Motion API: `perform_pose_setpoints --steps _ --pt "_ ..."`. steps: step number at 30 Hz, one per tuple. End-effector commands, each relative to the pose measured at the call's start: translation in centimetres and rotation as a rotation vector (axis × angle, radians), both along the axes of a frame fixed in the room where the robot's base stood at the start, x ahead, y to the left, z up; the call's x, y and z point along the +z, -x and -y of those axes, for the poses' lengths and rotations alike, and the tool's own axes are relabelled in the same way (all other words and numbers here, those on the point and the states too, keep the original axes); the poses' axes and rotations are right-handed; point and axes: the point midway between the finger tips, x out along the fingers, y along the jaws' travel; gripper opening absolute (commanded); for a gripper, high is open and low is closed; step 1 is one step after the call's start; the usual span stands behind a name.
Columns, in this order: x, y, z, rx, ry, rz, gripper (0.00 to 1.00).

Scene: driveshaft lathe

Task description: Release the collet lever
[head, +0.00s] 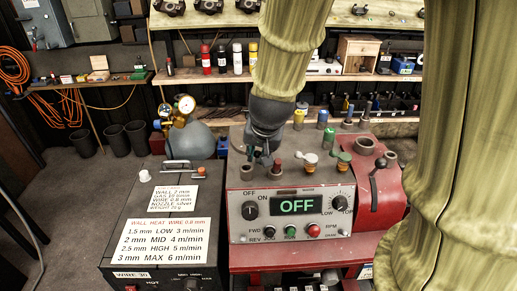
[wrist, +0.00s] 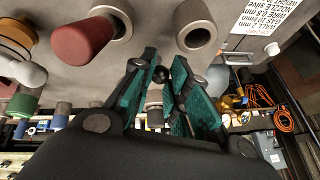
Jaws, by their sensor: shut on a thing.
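My gripper (head: 262,154) is low over the left part of the grey machine top, behind the control panel. A black lever (head: 376,183) with a knobbed end stands on the red housing (head: 390,205) at the right, apart from my gripper.
The control panel display (head: 297,206) reads OFF. Red (head: 298,166), orange and green knobbed parts stand on the machine top close to the right of my gripper. A dark cabinet (head: 120,185) with printed labels stands at the left. Shelves with bottles (head: 221,59) are behind.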

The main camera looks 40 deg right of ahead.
Motion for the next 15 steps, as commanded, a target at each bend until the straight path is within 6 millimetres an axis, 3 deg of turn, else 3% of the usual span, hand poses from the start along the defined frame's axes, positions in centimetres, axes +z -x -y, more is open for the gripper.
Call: perform_pose_setpoints --steps 9,10,13,15 --pt "-0.19 0.15 -0.08 0.001 -0.002 -0.004 0.00" --pt "-0.19 0.15 -0.08 0.001 -0.002 -0.005 0.22" --pt "-0.17 0.15 -0.07 0.001 -0.001 -0.004 0.40" --pt "-0.14 0.12 -0.05 0.001 -0.001 -0.003 0.40"
